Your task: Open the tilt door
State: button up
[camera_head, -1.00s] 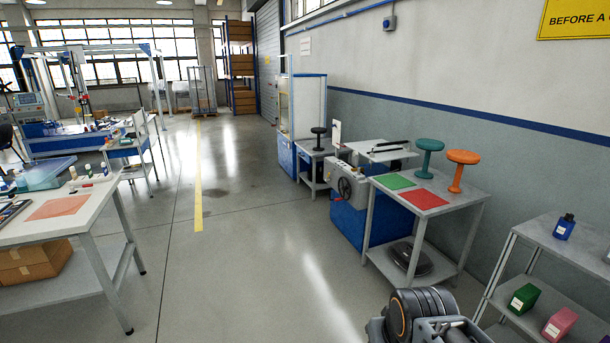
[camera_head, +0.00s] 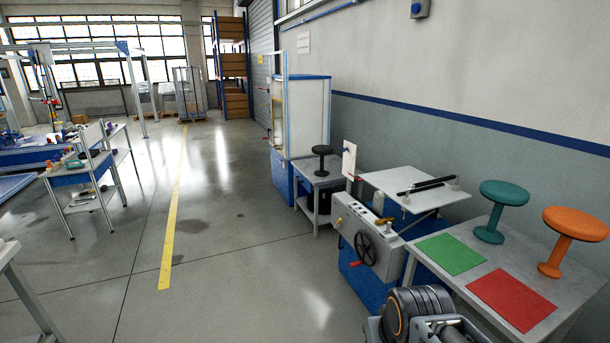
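No part is clearly recognisable as the tilt door. A tall enclosure (camera_head: 308,118) with clear panels, blue edges and a blue base stands against the right wall, past the benches. A grey and blue machine (camera_head: 368,238) with a black handwheel (camera_head: 365,248) and red handles stands nearer; a white plate (camera_head: 412,187) is on its top. I cannot tell whether either has a tilting door or whether one is shut. Part of my arm shows at the bottom edge, right of centre. My gripper is not in view.
A grey table (camera_head: 475,218) at right holds a green mat (camera_head: 450,253), a red mat (camera_head: 511,299), a teal stool (camera_head: 490,232) and an orange stool (camera_head: 550,268). A small table (camera_head: 301,181) bears a black stool (camera_head: 322,160). The floor along the yellow line (camera_head: 172,225) is clear.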

aim_at(372, 291)
jog(key=i, duration=3.15)
jog(key=u, duration=1.25)
